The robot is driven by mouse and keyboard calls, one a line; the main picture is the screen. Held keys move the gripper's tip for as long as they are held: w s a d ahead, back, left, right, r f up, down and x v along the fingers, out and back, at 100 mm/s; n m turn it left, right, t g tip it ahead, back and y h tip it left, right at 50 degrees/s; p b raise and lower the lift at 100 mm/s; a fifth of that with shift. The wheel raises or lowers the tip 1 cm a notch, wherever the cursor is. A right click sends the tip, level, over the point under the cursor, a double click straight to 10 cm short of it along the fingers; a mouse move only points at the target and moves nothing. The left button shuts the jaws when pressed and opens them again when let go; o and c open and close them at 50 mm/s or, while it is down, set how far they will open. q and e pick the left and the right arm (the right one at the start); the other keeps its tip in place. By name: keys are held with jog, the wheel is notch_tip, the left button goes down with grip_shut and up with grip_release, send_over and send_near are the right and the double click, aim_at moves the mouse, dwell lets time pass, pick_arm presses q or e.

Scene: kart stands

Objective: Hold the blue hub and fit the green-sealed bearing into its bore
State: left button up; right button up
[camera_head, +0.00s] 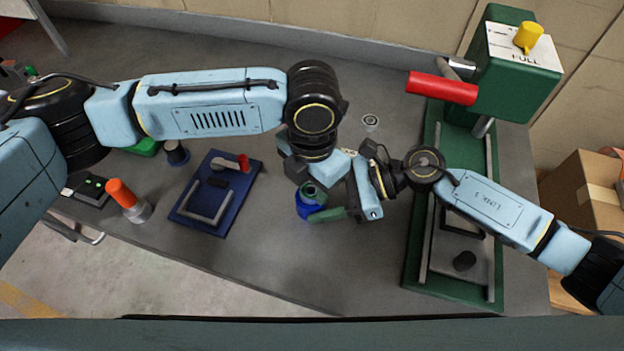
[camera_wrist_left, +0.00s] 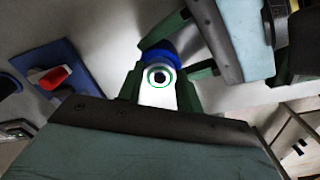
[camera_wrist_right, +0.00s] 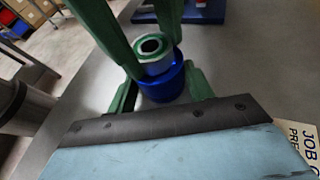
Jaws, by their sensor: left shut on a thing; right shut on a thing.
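The blue hub (camera_head: 304,212) is near the front middle of the bench; it also shows in the right wrist view (camera_wrist_right: 163,88). My right gripper (camera_head: 322,214) is shut on the hub, its green fingers on either side. My left gripper (camera_wrist_left: 160,88) is shut on the green-sealed bearing (camera_wrist_left: 159,76), a silver ring with a green face. In the right wrist view the bearing (camera_wrist_right: 152,47) is upright over the top of the hub, between my left fingers. Its silver side shows above the blue rim. How far it sits in the bore is hidden.
A blue fixture plate (camera_head: 228,207) lies to the left. A green press (camera_head: 424,230) with a red lever (camera_head: 441,88) stands right. An orange-topped cylinder (camera_head: 122,193) is at the left. A small ring (camera_head: 370,121) lies behind. Bench around the hub is clear.

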pick_arm(q)
jog(key=shift+r, duration=0.1)
jog(key=o, duration=1.1)
notch_tip(320, 180, up, 12)
pick_arm(e)
jog(key=o, duration=1.3)
jog(key=v, duration=1.2)
